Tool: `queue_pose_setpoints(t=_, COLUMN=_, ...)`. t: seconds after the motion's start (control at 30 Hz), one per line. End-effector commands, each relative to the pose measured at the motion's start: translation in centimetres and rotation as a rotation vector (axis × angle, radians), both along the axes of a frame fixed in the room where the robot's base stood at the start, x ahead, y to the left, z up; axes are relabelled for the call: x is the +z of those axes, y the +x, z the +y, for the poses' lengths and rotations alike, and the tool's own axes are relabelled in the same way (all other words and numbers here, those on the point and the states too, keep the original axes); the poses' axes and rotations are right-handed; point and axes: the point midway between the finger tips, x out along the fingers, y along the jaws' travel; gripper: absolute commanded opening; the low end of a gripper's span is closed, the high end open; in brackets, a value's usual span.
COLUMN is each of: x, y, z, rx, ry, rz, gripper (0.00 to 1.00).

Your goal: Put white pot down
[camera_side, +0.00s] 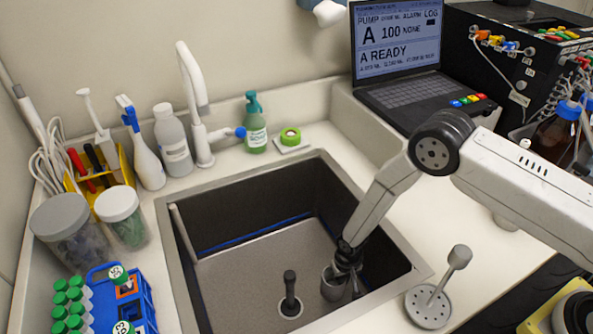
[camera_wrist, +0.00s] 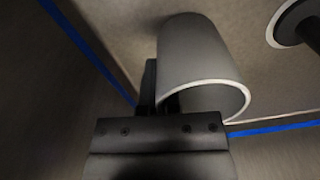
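The white pot (camera_side: 333,285), a plain pale cylinder with an open mouth, is inside the sink near its right front corner. In the wrist view the white pot (camera_wrist: 200,55) shows its side and bright rim. My gripper (camera_side: 346,268) reaches down into the sink at the pot. In the wrist view one dark finger of my gripper (camera_wrist: 160,98) is outside the wall, and a dark part shows in the mouth, so it appears shut on the pot's wall. I cannot tell whether the pot's base touches the sink floor.
The sink (camera_side: 265,255) has a dark drain plug (camera_side: 289,300) left of the pot; open floor lies behind it. A grey perforated stand (camera_side: 430,305) is on the right counter. A tap (camera_side: 195,105) and bottles line the back; jars and a blue tube rack (camera_side: 140,300) stand left.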

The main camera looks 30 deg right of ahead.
Motion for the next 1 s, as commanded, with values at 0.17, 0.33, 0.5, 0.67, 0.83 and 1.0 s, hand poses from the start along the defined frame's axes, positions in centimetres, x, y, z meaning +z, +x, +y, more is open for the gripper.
queue_pose_setpoints(t=0.17, x=-0.1, y=0.0, z=0.0, rx=0.000, ry=0.000, rz=0.000, gripper=0.00)
queue_pose_setpoints(t=0.33, x=-0.3, y=0.0, z=0.0, rx=0.000, ry=0.000, rz=0.000, gripper=0.19)
queue_pose_setpoints(t=0.5, x=-0.3, y=0.0, z=0.0, rx=0.000, ry=0.000, rz=0.000, gripper=0.38)
queue_pose_setpoints(t=0.67, x=-0.3, y=0.0, z=0.0, rx=0.000, ry=0.000, rz=0.000, gripper=0.38)
queue_pose_setpoints(t=0.83, x=-0.1, y=0.0, z=0.0, rx=0.000, ry=0.000, rz=0.000, gripper=0.38)
queue_pose_setpoints(t=1.0, x=0.7, y=0.0, z=0.0, rx=0.000, ry=0.000, rz=0.000, gripper=0.38)
